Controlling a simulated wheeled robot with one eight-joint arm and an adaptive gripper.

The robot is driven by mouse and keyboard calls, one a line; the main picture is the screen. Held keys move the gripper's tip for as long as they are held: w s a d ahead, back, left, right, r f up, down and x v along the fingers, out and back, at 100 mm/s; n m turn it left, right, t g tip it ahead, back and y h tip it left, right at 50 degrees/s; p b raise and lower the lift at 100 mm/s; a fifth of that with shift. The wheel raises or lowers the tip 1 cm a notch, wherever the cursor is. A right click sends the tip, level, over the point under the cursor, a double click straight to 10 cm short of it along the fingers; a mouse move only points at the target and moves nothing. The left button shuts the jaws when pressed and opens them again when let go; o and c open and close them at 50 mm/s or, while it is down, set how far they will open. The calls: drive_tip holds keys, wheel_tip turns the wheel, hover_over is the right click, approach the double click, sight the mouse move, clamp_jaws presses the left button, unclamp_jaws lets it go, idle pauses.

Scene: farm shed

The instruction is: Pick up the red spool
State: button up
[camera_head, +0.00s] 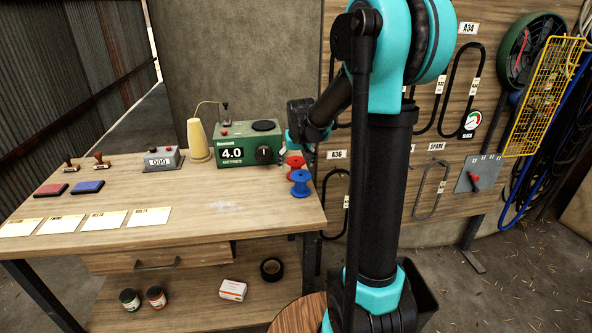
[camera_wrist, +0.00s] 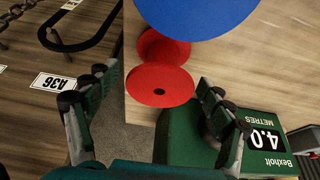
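The red spool (camera_head: 295,163) stands on the workbench near its right edge, partly behind the blue spool (camera_head: 300,186). My gripper (camera_wrist: 152,82) is open and empty, and I cannot tell how far the fingertips are from the spool. In the head view my gripper (camera_head: 298,138) is just above and behind the red spool, partly hidden by my arm. The blue spool (camera_wrist: 200,12) fills the top of the wrist view.
The green metre counter (camera_head: 248,143) stands close left of the spools, and also shows in the wrist view (camera_wrist: 180,140).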

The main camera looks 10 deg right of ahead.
drive_tip(key=c, duration=1)
drive_tip(key=shift+r, duration=0.1)
drive_tip(key=shift+c, duration=0.2)
